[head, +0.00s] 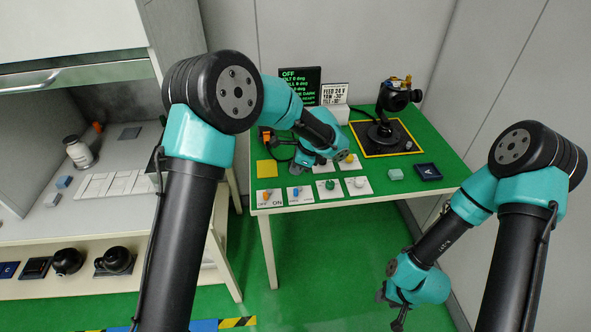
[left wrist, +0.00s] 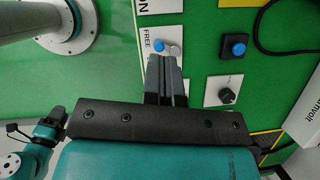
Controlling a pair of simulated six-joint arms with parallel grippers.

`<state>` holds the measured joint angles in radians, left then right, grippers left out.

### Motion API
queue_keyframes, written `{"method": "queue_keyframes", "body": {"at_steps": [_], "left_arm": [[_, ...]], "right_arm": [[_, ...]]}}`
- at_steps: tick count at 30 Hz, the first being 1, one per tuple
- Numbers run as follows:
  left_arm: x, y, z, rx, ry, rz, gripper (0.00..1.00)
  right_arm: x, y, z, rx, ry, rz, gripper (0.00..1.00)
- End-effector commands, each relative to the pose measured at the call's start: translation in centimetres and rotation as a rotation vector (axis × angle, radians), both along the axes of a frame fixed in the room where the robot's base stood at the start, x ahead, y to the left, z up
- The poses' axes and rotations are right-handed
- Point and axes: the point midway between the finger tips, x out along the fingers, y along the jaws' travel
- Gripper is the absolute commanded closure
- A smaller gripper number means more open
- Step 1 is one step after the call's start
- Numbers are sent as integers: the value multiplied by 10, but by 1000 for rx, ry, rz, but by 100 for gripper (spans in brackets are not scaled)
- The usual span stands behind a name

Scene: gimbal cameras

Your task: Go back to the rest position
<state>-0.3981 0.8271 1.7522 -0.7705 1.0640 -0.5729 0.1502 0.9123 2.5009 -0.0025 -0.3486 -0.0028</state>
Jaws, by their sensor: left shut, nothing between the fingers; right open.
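My left gripper (head: 297,168) reaches over the green table (head: 415,160), above the back of its row of switch plates. In the left wrist view its two grey fingers (left wrist: 166,78) are shut with nothing between them. Their tips lie close to the blue knob (left wrist: 158,45) of the plate marked FREE; whether they touch it cannot be told. That switch plate also shows in the head view (head: 300,201). My right gripper (head: 393,303) hangs low at the right, in front of the table and clear of it. It is open and empty.
A black gimbal camera (head: 398,97) stands on a yellow-edged pad at the back right. A dark screen (head: 300,82) and a white sign (head: 334,94) stand behind the left arm. A blue button (left wrist: 234,46) and black knob (left wrist: 227,96) sit beside the left fingers.

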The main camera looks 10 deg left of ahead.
Motion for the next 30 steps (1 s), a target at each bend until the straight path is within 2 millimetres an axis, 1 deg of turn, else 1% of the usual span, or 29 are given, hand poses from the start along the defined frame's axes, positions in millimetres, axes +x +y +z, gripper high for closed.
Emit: {"method": "queue_keyframes", "body": {"at_steps": [8, 11, 14, 17, 18, 20, 21, 24, 26, 30], "left_arm": [[-1, 1, -3, -5, 3, 6, 100], [-7, 6, -17, -36, 12, 36, 100], [-22, 14, -45, -102, 32, 105, 100], [-45, 26, -83, -198, 57, 223, 100], [-56, 31, -99, -240, 65, 282, 100], [-74, 38, -122, -304, 76, 381, 100], [-87, 42, -135, -342, 81, 450, 100], [-117, 53, -164, -426, 88, 630, 100], [-135, 60, -179, -469, 87, 740, 100], [-177, 77, -207, -545, 70, 1015, 100]], "right_arm": [[0, 0, 0, 0, 0, 0, 57], [0, 0, 0, 0, 0, 0, 57], [0, 0, 0, 0, 0, 0, 57], [0, 0, 0, 0, 0, 0, 57], [0, 0, 0, 0, 0, 0, 57], [0, 0, 0, 0, 0, 0, 57], [0, 0, 0, 0, 0, 0, 57], [0, 0, 0, 0, 0, 0, 57], [0, 0, 0, 0, 0, 0, 57], [0, 0, 0, 0, 0, 0, 57]]}}
